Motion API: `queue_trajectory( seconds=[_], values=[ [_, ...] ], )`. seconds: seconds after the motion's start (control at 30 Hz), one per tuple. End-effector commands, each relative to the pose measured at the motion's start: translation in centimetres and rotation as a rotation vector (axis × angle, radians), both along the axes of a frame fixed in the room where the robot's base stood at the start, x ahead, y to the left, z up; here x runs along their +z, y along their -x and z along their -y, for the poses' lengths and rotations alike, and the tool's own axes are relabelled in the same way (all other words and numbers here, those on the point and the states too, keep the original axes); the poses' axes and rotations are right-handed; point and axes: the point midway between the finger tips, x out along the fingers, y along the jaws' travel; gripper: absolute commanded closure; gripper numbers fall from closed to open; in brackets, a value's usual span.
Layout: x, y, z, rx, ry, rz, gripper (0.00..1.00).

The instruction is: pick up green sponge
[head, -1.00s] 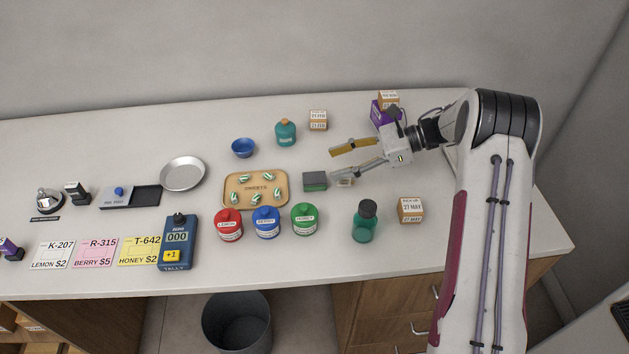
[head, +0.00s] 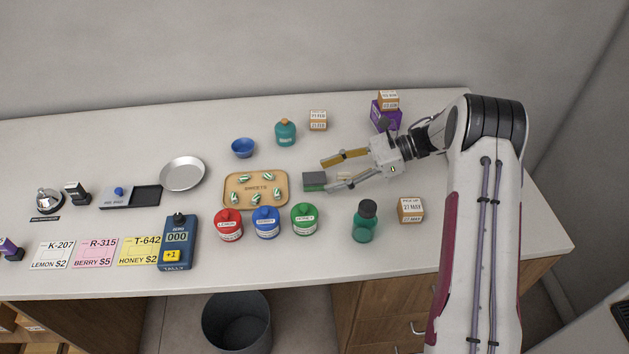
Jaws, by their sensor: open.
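The green sponge (head: 314,181) is a small block with a green top and a dark grey side. It lies on the white counter just right of the sweets tray. My gripper (head: 324,174) is open, its fingers pointing left. The fingertips are at the sponge's right end, one finger toward its far side and one toward its near side. I cannot tell whether either finger touches it.
The sweets tray (head: 284,191) is close to the sponge's left. A small box (head: 410,210) is right of that. The counter behind the sponge is clear.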

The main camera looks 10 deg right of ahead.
Motion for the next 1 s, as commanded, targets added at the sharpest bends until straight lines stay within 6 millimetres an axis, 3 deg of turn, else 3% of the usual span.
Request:
queue_trajectory(
  seconds=[0.37, 1.0],
  values=[
    [-0.1, 0.0, -0.2, 0.0, 0.0, 0.0, 0.49],
    [-2.2, -0.8, -4.8, 0.0, 0.0, 0.0, 0.49]
  ],
)
